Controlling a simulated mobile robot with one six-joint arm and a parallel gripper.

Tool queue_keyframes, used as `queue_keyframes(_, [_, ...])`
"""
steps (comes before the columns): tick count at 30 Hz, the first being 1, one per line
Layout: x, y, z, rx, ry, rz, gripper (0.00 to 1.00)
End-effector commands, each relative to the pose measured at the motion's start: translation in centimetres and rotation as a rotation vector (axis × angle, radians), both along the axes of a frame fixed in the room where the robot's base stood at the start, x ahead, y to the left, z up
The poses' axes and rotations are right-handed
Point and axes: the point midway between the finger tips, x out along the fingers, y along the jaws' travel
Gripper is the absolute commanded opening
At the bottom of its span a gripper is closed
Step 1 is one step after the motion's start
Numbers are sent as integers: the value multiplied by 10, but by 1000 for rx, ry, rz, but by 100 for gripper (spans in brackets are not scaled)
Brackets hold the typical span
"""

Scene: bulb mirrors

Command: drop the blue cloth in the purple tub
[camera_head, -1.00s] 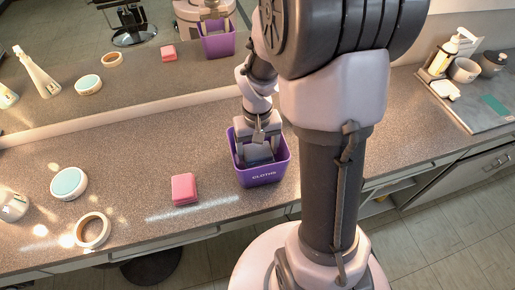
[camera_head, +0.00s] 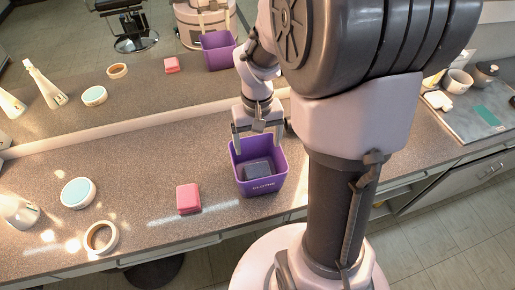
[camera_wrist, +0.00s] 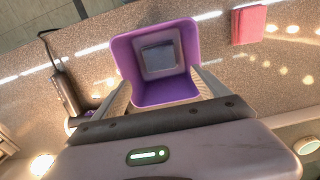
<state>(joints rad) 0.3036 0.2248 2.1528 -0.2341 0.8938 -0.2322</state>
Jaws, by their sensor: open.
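The purple tub (camera_head: 262,187), with lettering on its front, stands upright on the counter; it also shows in the wrist view (camera_wrist: 121,62). The folded blue cloth (camera_head: 257,168), dark greyish blue here, lies flat on the tub's floor, and the wrist view shows it from above (camera_wrist: 158,57). My gripper (camera_head: 259,138) is open and empty above the tub's back rim, clear of the cloth. In the wrist view its two fingers (camera_wrist: 162,82) stand wide apart at either side of the tub.
A pink folded cloth (camera_head: 188,198) lies left of the tub. Further left are a round blue-topped container (camera_head: 77,193), a tape-like ring (camera_head: 101,237) and a white bottle (camera_head: 18,211). The mirror (camera_head: 150,75) behind repeats them. A tray (camera_head: 480,118) sits at the right.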

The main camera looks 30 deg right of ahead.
Motion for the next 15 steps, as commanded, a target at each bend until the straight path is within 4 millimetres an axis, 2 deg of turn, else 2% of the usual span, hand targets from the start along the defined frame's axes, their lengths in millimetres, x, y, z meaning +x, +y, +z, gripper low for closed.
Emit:
queue_keyframes(1, [1,0,15,-1,-2,0,86])
queue_keyframes(5, [0,0,30,-2,-2,0,86])
queue_keyframes(8, [-4,12,50,0,-44,-6,86])
queue_keyframes(11, [-21,50,94,15,-167,-23,86])
queue_keyframes(12, [-33,67,111,30,-225,-31,86])
queue_keyframes(15, [-67,106,143,85,-359,-51,86])
